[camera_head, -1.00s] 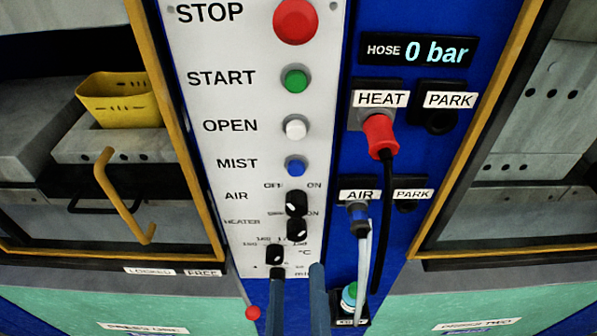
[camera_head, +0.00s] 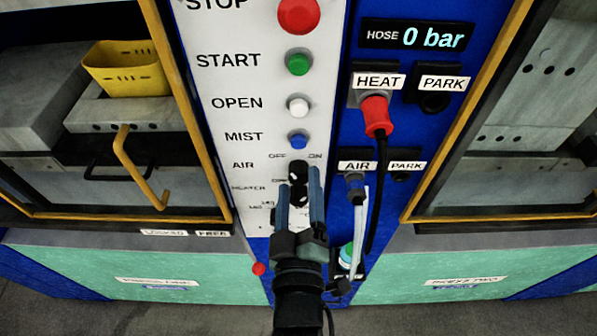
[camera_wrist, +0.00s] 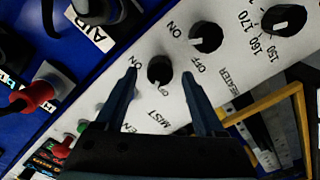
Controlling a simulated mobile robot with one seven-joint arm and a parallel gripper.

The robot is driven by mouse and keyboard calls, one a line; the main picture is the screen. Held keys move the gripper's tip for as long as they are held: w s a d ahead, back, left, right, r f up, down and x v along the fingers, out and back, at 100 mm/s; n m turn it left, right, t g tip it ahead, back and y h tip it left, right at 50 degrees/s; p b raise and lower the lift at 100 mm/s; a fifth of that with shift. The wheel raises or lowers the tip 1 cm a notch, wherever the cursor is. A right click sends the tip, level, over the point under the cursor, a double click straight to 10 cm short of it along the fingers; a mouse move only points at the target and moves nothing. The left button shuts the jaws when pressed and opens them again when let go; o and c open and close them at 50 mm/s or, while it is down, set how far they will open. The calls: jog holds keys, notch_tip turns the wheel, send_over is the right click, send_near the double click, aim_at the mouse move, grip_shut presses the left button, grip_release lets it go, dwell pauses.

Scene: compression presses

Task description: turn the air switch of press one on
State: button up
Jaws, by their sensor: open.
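The air switch of the press panel is a black rotary knob (camera_head: 298,170) between the OFF and ON marks, beside the AIR label (camera_head: 243,165). It also shows in the wrist view (camera_wrist: 159,70) with a white pointer mark; which mark it points to is hard to tell. My gripper (camera_head: 299,180) is open. In the wrist view its fingertips (camera_wrist: 160,76) lie on either side of the air knob, with gaps visible. Contact is not evident. The heater knob (camera_head: 299,194) sits just below the air knob, partly covered by my fingers.
The heater knob (camera_wrist: 205,36) and temperature knob (camera_wrist: 283,20) are close by. Buttons for MIST (camera_head: 298,139), OPEN (camera_head: 298,105) and START (camera_head: 299,62) run above. Right of the panel are a red heat plug (camera_head: 376,115), an air plug (camera_head: 355,186) and a display reading 0 bar (camera_head: 417,36).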

jog(key=shift+w, duration=0.95)
grip_shut()
